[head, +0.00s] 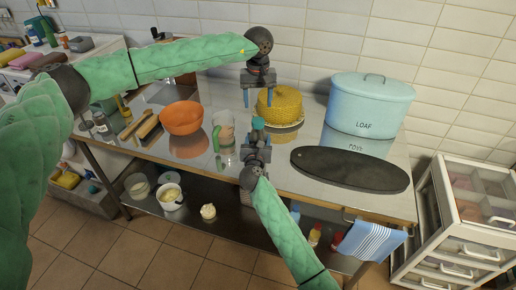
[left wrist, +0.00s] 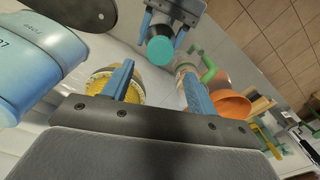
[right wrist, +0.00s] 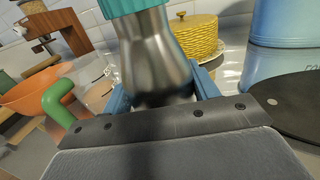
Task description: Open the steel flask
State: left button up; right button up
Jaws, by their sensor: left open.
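The steel flask (right wrist: 158,60) has a shiny metal body and a teal cap (head: 258,123). My right gripper (right wrist: 162,92) is shut around its body, with a blue finger on each side. In the head view the right gripper (head: 257,142) hides most of the flask, and I cannot tell whether its base touches the table. My left gripper (head: 259,98) is open and empty, fingers pointing down, above the cap and apart from it. The cap also shows in the left wrist view (left wrist: 160,50), beyond the left fingertips.
On the steel table (head: 300,195) stand a yellow-covered cake dish (head: 280,105), a blue loaf tin (head: 370,105), an orange bowl (head: 181,117) and a mug with a green handle (head: 224,130). A dark oval board (head: 350,169) lies at right. White drawers (head: 470,225) stand beyond.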

aim_at(258, 120)
grip_shut()
pick_arm(q)
jog(key=shift+f, duration=0.15)
jog(key=shift+f, duration=3.85)
